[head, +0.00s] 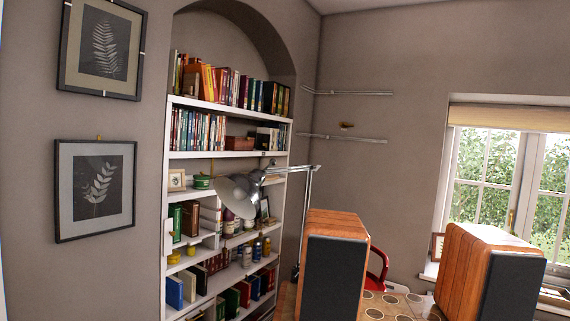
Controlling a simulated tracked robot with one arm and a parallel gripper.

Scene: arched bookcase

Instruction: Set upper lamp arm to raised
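A grey metal desk lamp stands in front of the bookcase, left of centre. Its shade (240,195) hangs at the left end and opens down and to the left. The upper lamp arm (290,169) runs nearly level from the shade to the elbow at the right. The lower lamp arm (305,222) rises steeply to that elbow. The lamp's foot is partly hidden near the left wooden box. My gripper is not in view, and nothing is seen touching the lamp.
Two orange wooden boxes with dark fronts, a left one (335,268) and a right one (488,272), stand close in the foreground. A patterned surface (395,306) and a red chair (378,268) show between them. A white bookcase (230,154) is behind the lamp; a window (512,180) is at right.

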